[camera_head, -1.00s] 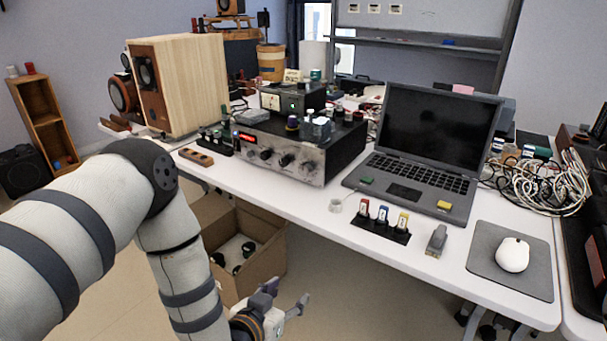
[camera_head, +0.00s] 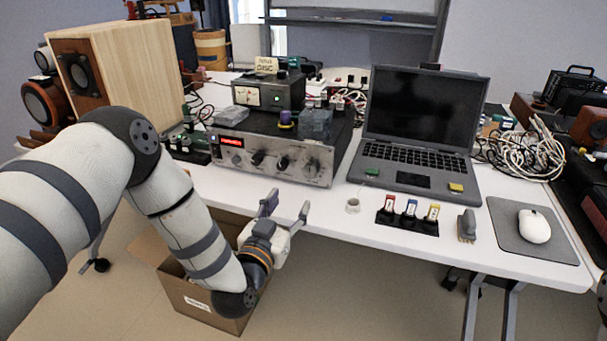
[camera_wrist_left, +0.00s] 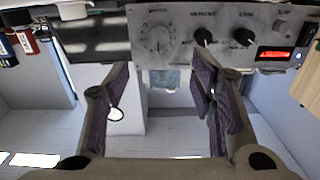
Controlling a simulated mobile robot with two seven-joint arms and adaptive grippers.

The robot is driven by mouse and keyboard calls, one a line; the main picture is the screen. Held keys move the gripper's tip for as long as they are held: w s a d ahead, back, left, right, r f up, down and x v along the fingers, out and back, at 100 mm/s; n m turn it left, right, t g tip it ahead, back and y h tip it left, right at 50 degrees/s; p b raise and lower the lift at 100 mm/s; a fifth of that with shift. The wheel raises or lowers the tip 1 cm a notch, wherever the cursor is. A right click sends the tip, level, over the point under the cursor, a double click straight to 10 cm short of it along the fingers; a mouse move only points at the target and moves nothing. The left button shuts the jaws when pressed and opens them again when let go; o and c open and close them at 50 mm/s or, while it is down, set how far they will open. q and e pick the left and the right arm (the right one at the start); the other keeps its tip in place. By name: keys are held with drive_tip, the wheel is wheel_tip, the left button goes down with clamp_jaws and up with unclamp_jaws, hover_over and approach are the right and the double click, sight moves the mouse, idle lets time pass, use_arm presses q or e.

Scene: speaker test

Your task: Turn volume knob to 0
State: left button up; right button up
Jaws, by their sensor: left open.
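In the left wrist view the panel looks flipped, with the silver knob (camera_wrist_left: 158,39) at left. The knob labels are too small to read surely. My left gripper (camera_head: 287,208) is open and empty at the table's front edge, apart from the panel. Its spread fingers (camera_wrist_left: 163,82) show below the knobs. My right gripper is out of view.
A laptop (camera_head: 424,122) stands right of the amplifier, with a black holder of coloured items (camera_head: 407,222) in front. A wooden speaker (camera_head: 128,80) is at left. A cardboard box (camera_head: 172,280) sits below the table. The table strip before the amplifier is mostly clear.

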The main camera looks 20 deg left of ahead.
sight(309, 173)
use_arm(q)
drive_tip(key=w, duration=0.3)
drive_tip(key=w+b, duration=0.1)
drive_tip(key=w, duration=0.3)
drive_tip(key=w+b, duration=0.1)
drive_tip(key=w, duration=0.2)
drive_tip(key=shift+w+d+f, duration=0.25)
drive_tip(key=shift+w+d, duration=0.1)
drive_tip(key=shift+w+r, duration=0.25)
drive_tip(key=shift+w, duration=0.35)
drive_tip(key=c, duration=1.1)
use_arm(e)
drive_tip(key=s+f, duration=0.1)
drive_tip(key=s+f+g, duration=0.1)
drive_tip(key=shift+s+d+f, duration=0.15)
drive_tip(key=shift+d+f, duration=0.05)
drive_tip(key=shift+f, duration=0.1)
